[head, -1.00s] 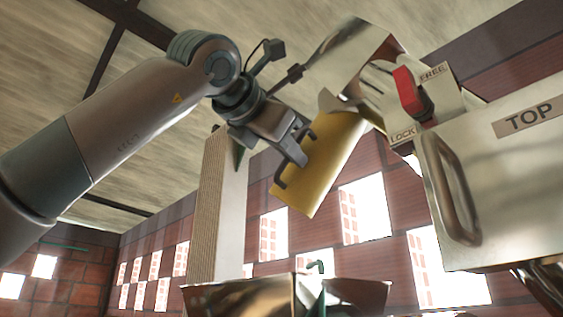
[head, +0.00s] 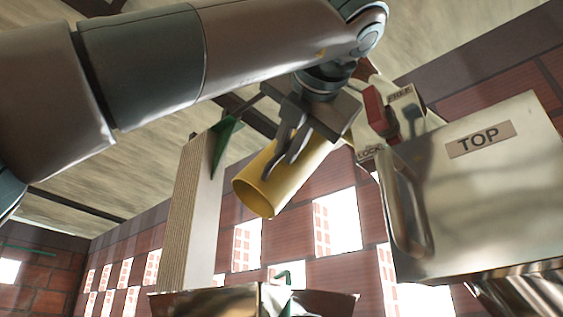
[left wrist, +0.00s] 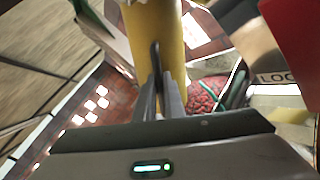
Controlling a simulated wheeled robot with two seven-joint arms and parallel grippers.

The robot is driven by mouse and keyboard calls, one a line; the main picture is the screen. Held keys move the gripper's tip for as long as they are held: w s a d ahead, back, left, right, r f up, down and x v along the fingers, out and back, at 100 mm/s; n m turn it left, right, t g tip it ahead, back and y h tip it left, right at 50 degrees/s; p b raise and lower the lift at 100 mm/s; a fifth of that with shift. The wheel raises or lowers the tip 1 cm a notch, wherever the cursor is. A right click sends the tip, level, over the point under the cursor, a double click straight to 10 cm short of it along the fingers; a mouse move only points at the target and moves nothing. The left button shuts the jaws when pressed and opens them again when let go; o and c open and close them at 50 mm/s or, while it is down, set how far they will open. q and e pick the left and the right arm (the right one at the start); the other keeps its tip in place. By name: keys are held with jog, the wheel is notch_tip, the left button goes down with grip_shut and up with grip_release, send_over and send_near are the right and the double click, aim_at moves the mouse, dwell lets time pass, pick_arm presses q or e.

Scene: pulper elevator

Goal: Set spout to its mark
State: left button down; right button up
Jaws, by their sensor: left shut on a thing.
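The spout is a yellow tube (head: 258,188) slanting down to the left from the machine, its round open mouth facing me. It also shows at the top of the left wrist view (left wrist: 157,35). My left gripper (head: 288,150) is shut on the spout's dark handle (left wrist: 154,65), beside the tube. My arm and gripper hide the spout's upper end. A red lever (head: 374,108) sits by a plate with FREE (head: 399,95) and LOCK labels, the LOCK one partly hidden. I cannot make out the spout's mark. My right gripper is not in view.
A metal box labelled TOP (head: 470,205) with a bar handle (head: 408,205) stands close on the right. A ribbed upright column (head: 190,215) with a green bracket (head: 222,140) is left of the spout. Metal bins (head: 205,302) lie below. Open air surrounds the spout's mouth.

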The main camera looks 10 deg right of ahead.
pick_arm(q)
jog(key=shift+s+d, duration=0.1)
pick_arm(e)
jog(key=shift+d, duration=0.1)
pick_arm(q)
jog(key=c, duration=1.8)
grip_release()
jog(key=shift+c, duration=0.2)
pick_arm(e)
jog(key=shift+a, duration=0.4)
